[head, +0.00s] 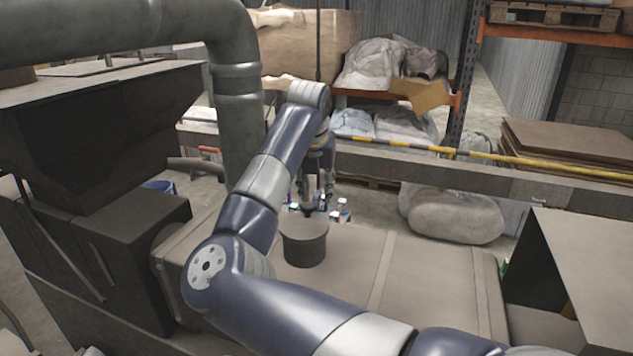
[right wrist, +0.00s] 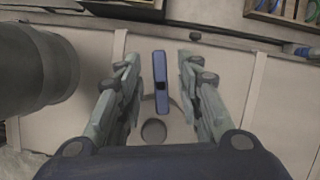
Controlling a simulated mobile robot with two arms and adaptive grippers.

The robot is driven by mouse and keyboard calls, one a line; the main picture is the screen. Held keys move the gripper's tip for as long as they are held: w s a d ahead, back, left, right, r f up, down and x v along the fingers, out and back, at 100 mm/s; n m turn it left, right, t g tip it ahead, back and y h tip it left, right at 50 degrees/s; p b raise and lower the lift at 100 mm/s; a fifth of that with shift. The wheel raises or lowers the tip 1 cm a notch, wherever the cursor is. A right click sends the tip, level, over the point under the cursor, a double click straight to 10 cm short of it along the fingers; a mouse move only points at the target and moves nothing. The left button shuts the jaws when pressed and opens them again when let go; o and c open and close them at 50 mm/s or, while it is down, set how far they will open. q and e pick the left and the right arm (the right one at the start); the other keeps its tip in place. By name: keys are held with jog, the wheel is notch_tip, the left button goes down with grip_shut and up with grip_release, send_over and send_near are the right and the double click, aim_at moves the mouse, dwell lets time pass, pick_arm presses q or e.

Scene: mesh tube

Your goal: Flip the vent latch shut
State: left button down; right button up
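In the right wrist view a narrow blue bar with a dark slot, which looks like the vent latch (right wrist: 161,85), stands out from a pale plate with a round dark hole (right wrist: 153,130). My right gripper (right wrist: 158,62) is open, with one finger on each side of the bar and a gap to both. In the head view my right gripper (head: 318,188) points down behind the dark round cap (head: 304,244) on the machine top. The latch cannot be made out there. My left gripper is not in view.
The machine top (head: 430,265) is mostly bare to the right of the cap. A thick grey pipe (head: 238,110) rises at the left beside a dark hopper (head: 90,130). A yellow-black striped rail (head: 540,165) runs behind. A dark cylinder (right wrist: 35,70) stands left of the gripper in the wrist view.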

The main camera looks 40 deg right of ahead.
jog(key=shift+s+f, duration=0.1)
jog(key=shift+f, duration=0.15)
grip_shut()
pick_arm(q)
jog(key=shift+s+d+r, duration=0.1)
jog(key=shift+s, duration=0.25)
